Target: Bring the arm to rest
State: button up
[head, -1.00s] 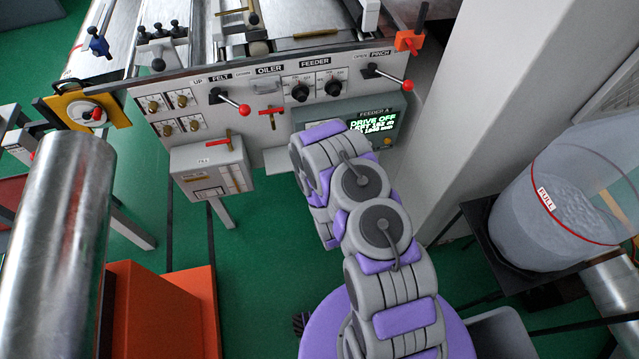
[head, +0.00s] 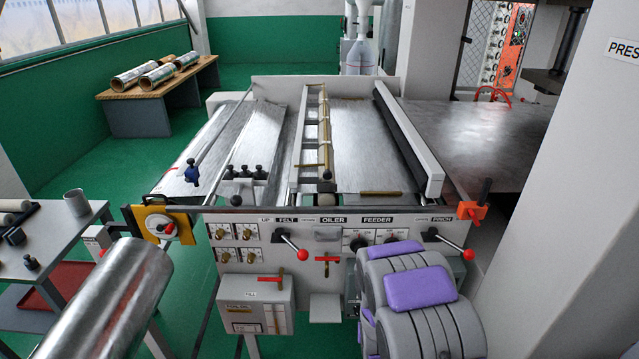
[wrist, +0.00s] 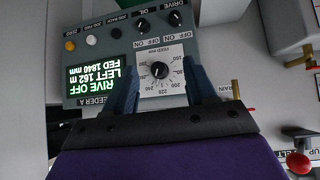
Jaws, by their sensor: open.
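My gripper (wrist: 160,72) is open in the wrist view, its two dark blue fingers spread apart with nothing seen between them but the feeder control box behind. The FEED mm dial (wrist: 160,70) shows between the fingers; I cannot tell whether they touch the box. The control box (wrist: 185,18) appears upside down, with a lit display (wrist: 97,82) reading DRIVE OFF, LEFT 162 m, FED 1840 mm. In the head view my grey and purple arm (head: 420,290) fills the lower right, and my gripper is hidden behind it.
The machine's front panel (head: 345,220) carries red-knobbed levers (head: 292,245) near my arm. A white pillar (head: 570,170) stands close on the right. A metal cylinder (head: 110,300) is at lower left, a side table (head: 50,245) beyond it. Green floor (head: 110,170) is open at left.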

jog(key=s+r+g, duration=0.3)
jog(key=s+r, duration=0.2)
jog(key=r, duration=0.5)
jog(key=s+r+g, duration=0.2)
jog(key=s+r, duration=0.5)
jog(key=s, duration=0.4)
jog(key=s+a+r+g, duration=0.1)
jog(key=s+r+g, duration=0.2)
jog(key=s+r, duration=0.3)
jog(key=s+r+n+g+y, duration=0.1)
jog(key=s+r, duration=0.6)
jog(key=s, duration=1)
jog(key=shift+a+r+g, duration=0.35)
jog(key=shift+g, duration=0.55)
